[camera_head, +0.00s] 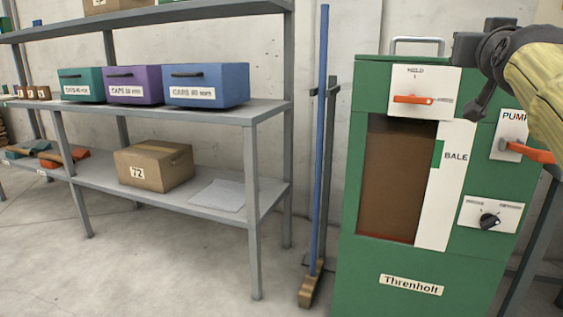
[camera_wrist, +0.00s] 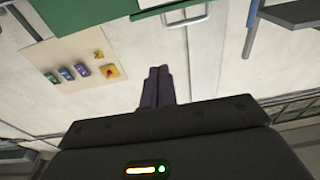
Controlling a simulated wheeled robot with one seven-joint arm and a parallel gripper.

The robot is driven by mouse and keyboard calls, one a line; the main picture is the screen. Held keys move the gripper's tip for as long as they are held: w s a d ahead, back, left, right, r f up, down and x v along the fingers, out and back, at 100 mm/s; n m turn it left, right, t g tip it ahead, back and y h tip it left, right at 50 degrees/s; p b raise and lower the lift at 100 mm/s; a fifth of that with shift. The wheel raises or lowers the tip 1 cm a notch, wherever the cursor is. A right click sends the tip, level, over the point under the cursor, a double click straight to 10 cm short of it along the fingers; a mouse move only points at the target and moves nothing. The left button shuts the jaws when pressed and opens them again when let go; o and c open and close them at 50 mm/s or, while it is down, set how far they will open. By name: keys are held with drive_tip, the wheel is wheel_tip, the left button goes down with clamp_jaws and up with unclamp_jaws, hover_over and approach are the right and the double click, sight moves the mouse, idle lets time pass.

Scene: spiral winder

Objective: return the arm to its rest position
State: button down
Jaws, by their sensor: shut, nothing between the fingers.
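My gripper (camera_wrist: 158,76) shows in the wrist view with its two dark fingers pressed together and nothing between them. In the head view, my arm with its yellow sleeve comes in at the upper right, its dark end in front of the upper right part of the green Threnholt machine (camera_head: 410,285). The fingertips cannot be made out clearly there. The machine has an orange HOLD lever (camera_head: 412,99), an orange PUMP lever (camera_head: 540,155) partly behind the arm, and a black knob (camera_head: 489,220). Its front opening shows brown material (camera_head: 400,185).
A grey shelf (camera_head: 270,108) at left holds teal, purple and blue boxes (camera_head: 206,84). A cardboard box (camera_head: 153,166) sits on its lower level. A blue-handled broom (camera_head: 321,150) stands between shelf and machine.

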drive_tip(key=w+a+f+n+g+y+p, duration=0.1)
drive_tip(key=w+a+f+g+y+p, duration=0.25)
drive_tip(key=f+p, duration=0.5)
drive_tip(key=a+f+n+g+y+p, duration=0.15)
drive_tip(key=a+f+g+p, duration=0.35)
drive_tip(key=f, duration=0.7)
drive_tip(key=s+a+f+n+g+y+p, duration=0.1)
drive_tip(key=s+a+f+g+p, duration=0.4)
drive_tip(key=s, duration=0.5)
drive_tip(key=s+a+f+n+g+y+p, duration=0.15)
drive_tip(key=s+a+f+p, duration=0.25)
drive_tip(key=s+f+p, duration=0.4)
wheel_tip(320, 180, up, 38)
drive_tip(key=m+p, duration=0.1)
drive_tip(key=p, duration=3.5)
drive_tip(key=shift+s+g+h+p, duration=0.3)
drive_tip(key=shift+s+h+p, duration=0.05)
drive_tip(key=shift+h+p, duration=0.1)
drive_tip(key=shift+a+r, duration=0.1)
drive_tip(key=shift+w, duration=0.1)
